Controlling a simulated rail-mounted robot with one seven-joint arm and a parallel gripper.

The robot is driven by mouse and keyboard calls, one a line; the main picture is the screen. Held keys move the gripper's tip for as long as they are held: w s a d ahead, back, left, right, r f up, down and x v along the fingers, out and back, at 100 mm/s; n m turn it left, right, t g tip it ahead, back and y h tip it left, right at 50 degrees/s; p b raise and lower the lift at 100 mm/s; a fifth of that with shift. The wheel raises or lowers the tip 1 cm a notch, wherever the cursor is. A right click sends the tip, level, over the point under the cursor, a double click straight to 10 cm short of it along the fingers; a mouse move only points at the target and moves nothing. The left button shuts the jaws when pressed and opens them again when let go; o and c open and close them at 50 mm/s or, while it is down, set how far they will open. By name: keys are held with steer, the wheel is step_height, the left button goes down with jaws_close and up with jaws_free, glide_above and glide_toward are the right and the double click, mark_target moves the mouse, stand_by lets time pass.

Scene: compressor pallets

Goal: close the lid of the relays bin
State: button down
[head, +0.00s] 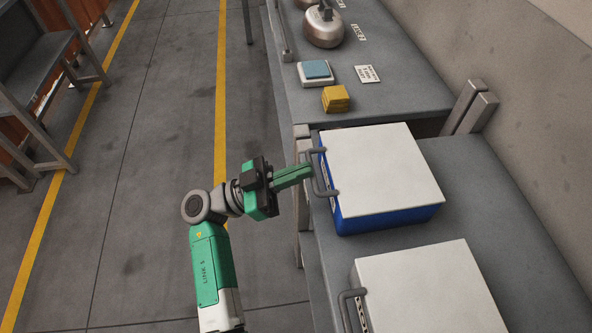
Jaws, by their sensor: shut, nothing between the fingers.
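A blue bin (392,219) stands on the grey bench with a flat white lid (383,172) over its top. The lid lies level as far as I can see. A grey handle (317,175) is on the bin's left side, with a label strip behind it that is too small to read. My gripper (309,171) is shut and empty, its green fingers pointing right, with the tips at or very near the handle. I cannot tell whether they touch it. I cannot tell which bin is the relays bin.
A second white-lidded bin (430,294) with a grey handle (350,309) stands at the front. Open floor lies left of the bench.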

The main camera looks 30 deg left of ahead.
steer(key=shift+f, duration=0.4)
steer(key=s+a+p, duration=0.2)
steer(key=s+a, duration=0.4)
steer(key=a, duration=0.1)
steer(key=shift+s+f, duration=0.2)
steer(key=shift+s, duration=0.05)
